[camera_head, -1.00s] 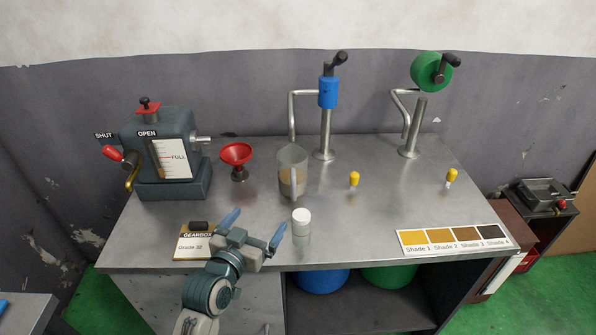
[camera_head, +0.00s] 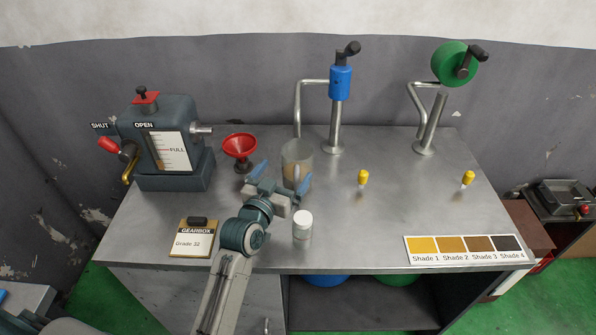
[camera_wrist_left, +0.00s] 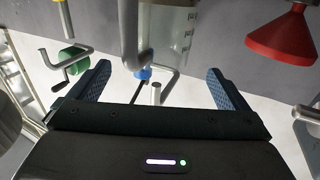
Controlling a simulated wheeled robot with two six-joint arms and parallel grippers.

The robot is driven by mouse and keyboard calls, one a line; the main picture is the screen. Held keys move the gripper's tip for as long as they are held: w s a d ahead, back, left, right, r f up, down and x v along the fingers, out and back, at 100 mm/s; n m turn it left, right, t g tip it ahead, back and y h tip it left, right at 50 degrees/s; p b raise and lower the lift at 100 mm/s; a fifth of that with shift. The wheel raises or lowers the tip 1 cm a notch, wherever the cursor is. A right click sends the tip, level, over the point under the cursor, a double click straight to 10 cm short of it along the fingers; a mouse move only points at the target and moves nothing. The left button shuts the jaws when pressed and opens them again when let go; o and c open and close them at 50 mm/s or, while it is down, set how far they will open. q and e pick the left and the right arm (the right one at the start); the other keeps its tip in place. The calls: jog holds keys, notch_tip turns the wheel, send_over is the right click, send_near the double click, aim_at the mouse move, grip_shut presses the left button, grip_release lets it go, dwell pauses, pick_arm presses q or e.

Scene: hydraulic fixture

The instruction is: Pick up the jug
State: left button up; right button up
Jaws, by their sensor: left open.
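The jug (camera_head: 297,153) is a clear, marked vessel standing on the metal bench, below the blue pump's spout. In the left wrist view the jug (camera_wrist_left: 178,28) is at the top middle, with its grey handle (camera_wrist_left: 129,30) toward me. My left gripper (camera_head: 281,174) is open and empty, with its blue fingers just in front of the jug and spread to both sides of its handle. In the left wrist view the gripper (camera_wrist_left: 157,78) shows nothing held between its fingers. The jug's lower part is partly hidden by the gripper. My right gripper is not in view.
A red funnel (camera_head: 240,147) stands close left of the jug. A white-capped bottle (camera_head: 303,224) stands close to the right of my left wrist. The blue pump (camera_head: 340,83) rises behind the jug. A yellow-topped item (camera_head: 363,177) is to the right.

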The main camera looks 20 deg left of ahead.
aim_at(291, 164)
pick_arm(q)
jog(key=shift+w, duration=0.35)
jog(key=w, duration=0.1)
jog(key=w+p, duration=0.2)
jog(key=w, duration=0.1)
jog(key=shift+d+f, duration=0.15)
jog(key=shift+d, duration=0.2)
jog(key=shift+w, duration=0.25)
jog(key=shift+s, duration=0.1)
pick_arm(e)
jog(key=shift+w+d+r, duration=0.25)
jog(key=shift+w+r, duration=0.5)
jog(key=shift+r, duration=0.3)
pick_arm(q)
jog(key=shift+c, duration=1.3)
grip_shut()
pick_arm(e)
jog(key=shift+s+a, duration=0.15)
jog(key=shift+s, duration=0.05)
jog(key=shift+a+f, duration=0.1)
